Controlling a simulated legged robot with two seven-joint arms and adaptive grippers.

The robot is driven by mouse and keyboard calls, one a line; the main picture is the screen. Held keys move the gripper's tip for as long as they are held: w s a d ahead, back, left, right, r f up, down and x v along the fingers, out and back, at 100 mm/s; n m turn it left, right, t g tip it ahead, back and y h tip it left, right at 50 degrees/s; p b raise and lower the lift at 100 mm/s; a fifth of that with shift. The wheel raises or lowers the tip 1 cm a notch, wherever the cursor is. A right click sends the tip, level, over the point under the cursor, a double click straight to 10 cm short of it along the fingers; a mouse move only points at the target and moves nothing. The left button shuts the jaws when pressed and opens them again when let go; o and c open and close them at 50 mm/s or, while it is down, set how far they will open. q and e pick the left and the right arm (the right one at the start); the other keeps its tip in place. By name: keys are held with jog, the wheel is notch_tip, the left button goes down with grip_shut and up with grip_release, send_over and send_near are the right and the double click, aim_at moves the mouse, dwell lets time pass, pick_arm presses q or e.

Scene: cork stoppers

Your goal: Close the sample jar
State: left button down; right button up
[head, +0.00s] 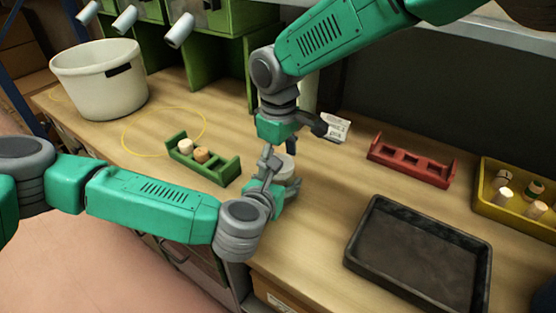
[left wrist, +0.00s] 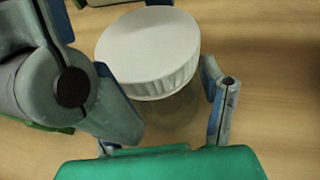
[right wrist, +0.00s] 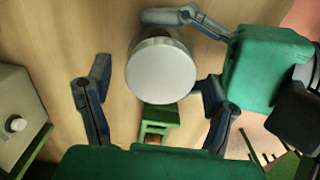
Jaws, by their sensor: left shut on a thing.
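The sample jar shows in the left wrist view as a clear body (left wrist: 175,112) under a round white lid (left wrist: 148,45) with a ribbed rim. The lid appears to sit on the jar's mouth; whether it is fully tightened cannot be told. My left gripper (head: 277,176) is shut on the jar from the side, low on the bench. My right gripper (head: 292,143) is above the jar, its fingers spread. In the right wrist view the lid (right wrist: 162,70) lies ahead of these open fingers, not clasped by them. The grippers partly hide the jar in the head view.
A green rack (head: 222,173) with cork stoppers stands left of the jar. A red rack (head: 436,177), a black tray (head: 356,255) and a yellow bin (head: 483,211) with several stoppers are right. A white bucket (head: 68,85) is far left.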

notch_tip(320, 180, up, 12)
dwell(0.7)
jog(key=shift+w, duration=0.1)
pick_arm(q)
jog(key=shift+c, duration=1.5)
grip_release()
jog(key=shift+s, duration=0.1)
jog(key=v, duration=1.1)
jog(key=shift+s+a, duration=0.2)
jog(key=shift+s, duration=0.2)
pick_arm(e)
jog(key=shift+f, duration=0.1)
